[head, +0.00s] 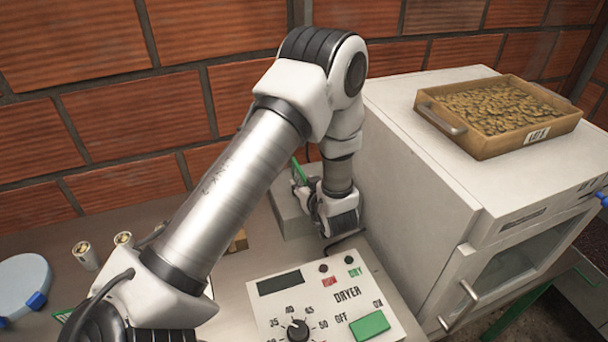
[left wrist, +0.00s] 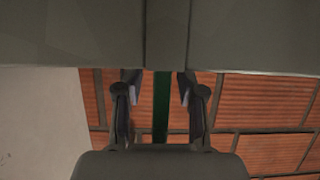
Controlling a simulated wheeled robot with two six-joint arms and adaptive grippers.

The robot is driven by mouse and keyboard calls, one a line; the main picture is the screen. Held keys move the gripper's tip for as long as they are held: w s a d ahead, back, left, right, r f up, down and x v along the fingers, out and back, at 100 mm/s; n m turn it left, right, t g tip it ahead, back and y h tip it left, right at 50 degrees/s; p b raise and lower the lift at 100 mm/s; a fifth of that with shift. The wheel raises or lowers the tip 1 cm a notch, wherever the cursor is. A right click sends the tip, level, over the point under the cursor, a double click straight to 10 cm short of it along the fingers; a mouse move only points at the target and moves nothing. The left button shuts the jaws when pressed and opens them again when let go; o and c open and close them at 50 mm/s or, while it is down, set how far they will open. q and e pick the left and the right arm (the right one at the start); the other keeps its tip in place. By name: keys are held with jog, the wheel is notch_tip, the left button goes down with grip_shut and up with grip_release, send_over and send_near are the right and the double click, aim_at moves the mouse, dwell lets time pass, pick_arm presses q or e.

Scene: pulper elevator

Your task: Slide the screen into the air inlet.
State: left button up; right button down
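The left arm reaches across the head view, and its gripper (head: 303,180) is low by the wall, left of the white cabinet. A green strip (head: 299,170), perhaps the screen's edge, shows at this gripper. In the left wrist view the green strip (left wrist: 161,108) stands upright between the two fingers (left wrist: 160,95), with brick visible on both sides of it, so the fingers look open and apart from it. A grey box (head: 288,214) on the table is under the gripper and partly hidden by it; I cannot tell whether it is the air inlet. My right gripper is out of view.
The white cabinet (head: 412,215) rises close right of the gripper, with a tray of brown pieces (head: 457,143) on top. The dryer panel (head: 325,300) is at front. Two small cans (head: 86,256) and a pale blue disc (head: 24,278) are at left. A brick wall (head: 110,115) is behind.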

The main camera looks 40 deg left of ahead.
pick_arm(q)
jog(key=v, duration=1.2)
jog(key=shift+f, duration=0.1)
